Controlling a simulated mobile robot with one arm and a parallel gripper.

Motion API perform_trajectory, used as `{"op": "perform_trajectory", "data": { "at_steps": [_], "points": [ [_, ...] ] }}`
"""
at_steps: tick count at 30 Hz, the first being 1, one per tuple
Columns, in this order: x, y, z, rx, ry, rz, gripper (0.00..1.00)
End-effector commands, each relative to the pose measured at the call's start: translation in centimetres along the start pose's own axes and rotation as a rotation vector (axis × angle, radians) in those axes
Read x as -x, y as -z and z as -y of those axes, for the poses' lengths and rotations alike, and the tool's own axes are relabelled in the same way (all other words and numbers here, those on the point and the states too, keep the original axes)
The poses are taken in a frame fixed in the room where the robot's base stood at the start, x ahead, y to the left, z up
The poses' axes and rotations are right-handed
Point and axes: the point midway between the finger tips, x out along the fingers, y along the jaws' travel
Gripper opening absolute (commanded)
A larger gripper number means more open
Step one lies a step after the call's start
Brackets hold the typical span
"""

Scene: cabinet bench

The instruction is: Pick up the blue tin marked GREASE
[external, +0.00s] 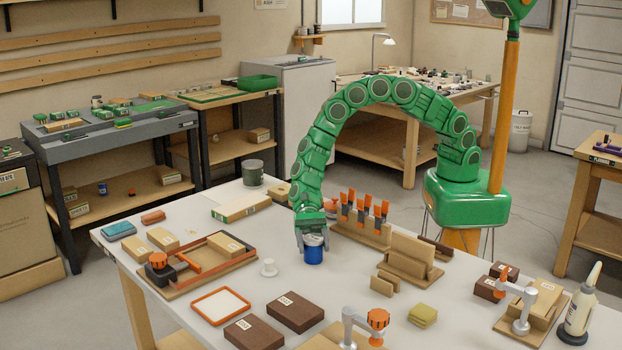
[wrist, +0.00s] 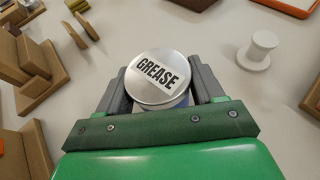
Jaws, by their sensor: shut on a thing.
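The blue tin marked GREASE (external: 313,254) stands upright on the white bench top (external: 190,257) in the external view, or very close above it; I cannot tell which. Its silver lid with the GREASE label (wrist: 158,78) faces my camera in the wrist view. My gripper (external: 313,238) comes down over the tin from above. In the wrist view my gripper (wrist: 160,92) has one grey finger on each side of the tin, shut on it. The lower part of the tin is hidden in the wrist view.
A white spool-like piece (external: 268,267) stands just left of the tin. A rack of orange-handled tools (external: 364,218) is behind right, and wooden holders (external: 408,258) are to the right. An orange-rimmed tray (external: 221,306) and dark brown boxes (external: 295,312) lie in front.

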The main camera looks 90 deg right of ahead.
Motion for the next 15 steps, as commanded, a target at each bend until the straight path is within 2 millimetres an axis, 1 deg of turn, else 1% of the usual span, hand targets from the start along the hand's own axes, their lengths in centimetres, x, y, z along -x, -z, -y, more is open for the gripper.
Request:
{"op": "perform_trajectory", "data": {
  "at_steps": [10,15],
  "points": [
    [0.1,-0.2,0.0,0.000,0.000,0.000,0.27],
    [0.6,-1.6,0.0,0.003,0.001,0.001,0.27]
  ]
}}
